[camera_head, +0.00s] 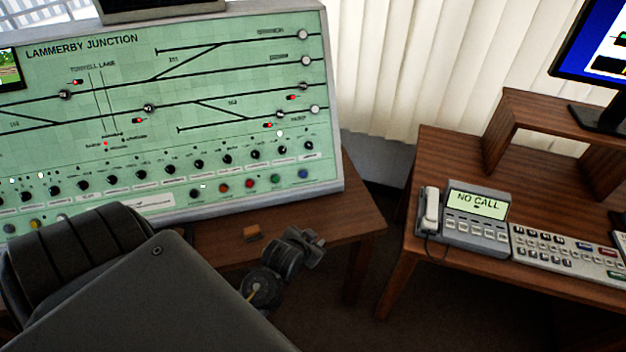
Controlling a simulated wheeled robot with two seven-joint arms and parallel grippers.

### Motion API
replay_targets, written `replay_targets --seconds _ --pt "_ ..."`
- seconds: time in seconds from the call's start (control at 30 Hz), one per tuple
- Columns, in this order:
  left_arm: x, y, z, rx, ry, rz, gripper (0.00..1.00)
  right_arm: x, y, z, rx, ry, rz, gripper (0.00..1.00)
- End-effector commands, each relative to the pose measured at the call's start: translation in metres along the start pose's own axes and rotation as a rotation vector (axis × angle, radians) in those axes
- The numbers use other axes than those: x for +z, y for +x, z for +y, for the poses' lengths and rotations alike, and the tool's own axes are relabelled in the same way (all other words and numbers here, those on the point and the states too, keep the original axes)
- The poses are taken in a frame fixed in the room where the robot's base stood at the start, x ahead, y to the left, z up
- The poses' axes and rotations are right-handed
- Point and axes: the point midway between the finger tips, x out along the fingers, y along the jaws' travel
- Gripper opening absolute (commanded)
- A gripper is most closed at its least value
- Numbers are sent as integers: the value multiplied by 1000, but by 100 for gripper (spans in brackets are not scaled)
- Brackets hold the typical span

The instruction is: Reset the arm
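A large dark grey link of my arm fills the lower left (150,295) and covers the front left of the desk. A smaller dark jointed part, which looks like my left wrist and gripper (306,246), shows beyond it, over the front edge of the brown desk. Its fingers are small and dark, and I cannot tell whether they are open or shut. I see nothing held in it. My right gripper is not in view.
The green LAMMERBY JUNCTION panel (225,130) with knobs and buttons stands on the left desk (355,215). A small orange-brown item (252,234) lies before it. The right desk (425,180) holds a phone (475,220), keyboard (570,255) and monitor (590,45). A gap separates the desks.

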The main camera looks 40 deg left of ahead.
Motion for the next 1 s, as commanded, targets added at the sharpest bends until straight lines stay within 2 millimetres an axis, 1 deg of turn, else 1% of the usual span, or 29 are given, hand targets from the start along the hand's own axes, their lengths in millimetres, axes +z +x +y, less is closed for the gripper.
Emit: replay_targets --seconds 0.63,0.73,0.77,0.87,0.9,0.97,1.0 --pt "2 -2 1 5 -2 -7 33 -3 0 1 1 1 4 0" --pt "-4 -1 0 -1 -21 28 33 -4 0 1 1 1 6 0" --pt "-2 2 1 -3 -26 36 33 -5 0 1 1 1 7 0" --pt "30 27 14 10 -25 9 33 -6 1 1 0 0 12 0" --pt "50 39 22 20 -21 -13 33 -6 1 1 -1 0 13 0" --pt "88 57 36 40 -12 -57 33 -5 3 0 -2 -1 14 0" --pt "116 67 46 56 -6 -90 33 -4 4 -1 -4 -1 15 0"
